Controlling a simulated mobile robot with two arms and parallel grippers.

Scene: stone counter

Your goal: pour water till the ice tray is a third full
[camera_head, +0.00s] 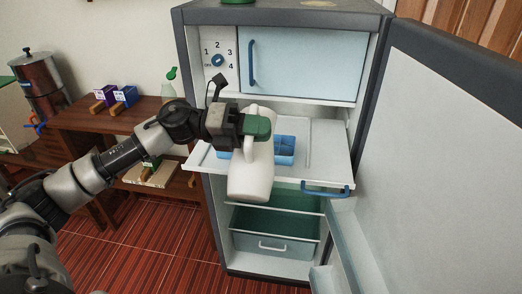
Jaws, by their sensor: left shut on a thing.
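My left gripper (257,128) is shut on the handle of a white pitcher (251,178). The pitcher hangs in front of the open fridge, over the front of a pulled-out white shelf (325,150). A blue ice tray (285,150) sits on that shelf, behind and partly hidden by the pitcher and gripper. The water level in the tray cannot be seen, and no stream of water shows. My right gripper is not in view.
The fridge door (455,150) stands wide open on the right. A blue-handled freezer compartment (310,65) is shut above the shelf, and a drawer (272,246) is below. A wooden side table (80,125) with small boxes and a green-topped bottle (169,88) stands left.

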